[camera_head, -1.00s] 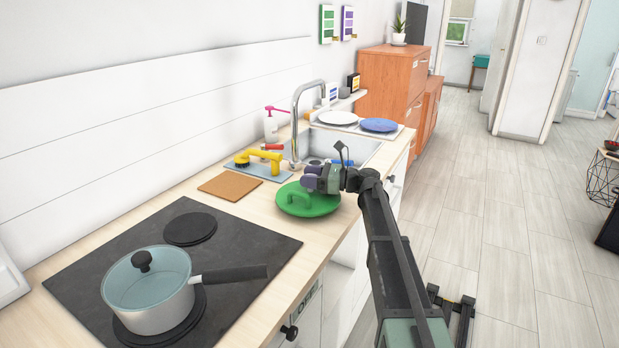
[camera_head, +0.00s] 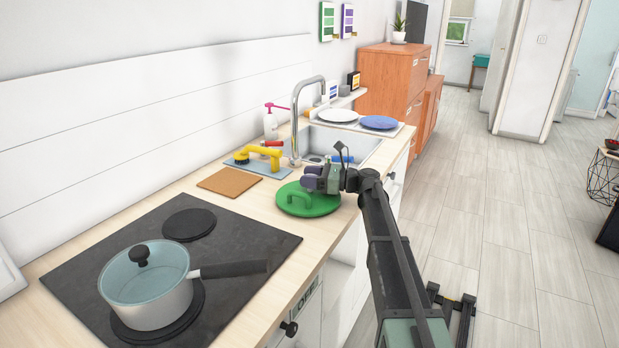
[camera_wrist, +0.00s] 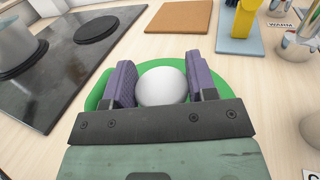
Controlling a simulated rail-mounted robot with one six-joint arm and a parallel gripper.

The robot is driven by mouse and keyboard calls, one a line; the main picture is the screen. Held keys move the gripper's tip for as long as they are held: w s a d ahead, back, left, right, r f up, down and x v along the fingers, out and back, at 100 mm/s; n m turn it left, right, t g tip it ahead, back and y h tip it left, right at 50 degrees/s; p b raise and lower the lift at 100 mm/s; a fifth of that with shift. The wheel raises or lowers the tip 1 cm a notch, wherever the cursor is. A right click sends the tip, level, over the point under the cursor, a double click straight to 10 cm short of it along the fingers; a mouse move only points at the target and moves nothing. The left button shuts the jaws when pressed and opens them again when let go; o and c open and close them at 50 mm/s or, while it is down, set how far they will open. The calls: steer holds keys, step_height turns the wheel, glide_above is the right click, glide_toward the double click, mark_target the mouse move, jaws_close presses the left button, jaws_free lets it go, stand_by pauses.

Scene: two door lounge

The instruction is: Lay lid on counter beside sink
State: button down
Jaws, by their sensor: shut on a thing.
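The green lid (camera_head: 318,208) is a round disc with a raised green loop on its left. It appears over the wooden counter (camera_head: 252,208), between the cooktop and the sink (camera_head: 355,150). I cannot tell whether it touches the counter. My gripper (camera_head: 312,178) is at the lid's far side. In the wrist view, its purple fingers (camera_wrist: 162,84) close around a white round knob-like part (camera_wrist: 162,86), with the green lid (camera_wrist: 229,75) behind it. How the knob joins the lid is hidden.
A pot (camera_head: 148,300) with a glass lid stands on the black cooktop (camera_head: 235,240). A brown board (camera_head: 230,181) and a blue mat (camera_head: 274,172) with a yellow brush lie near the wall. A tall faucet (camera_head: 297,110) and plates (camera_head: 338,115) are farther back.

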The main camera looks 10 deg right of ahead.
steer(key=shift+c, duration=1.8)
jaws_free()
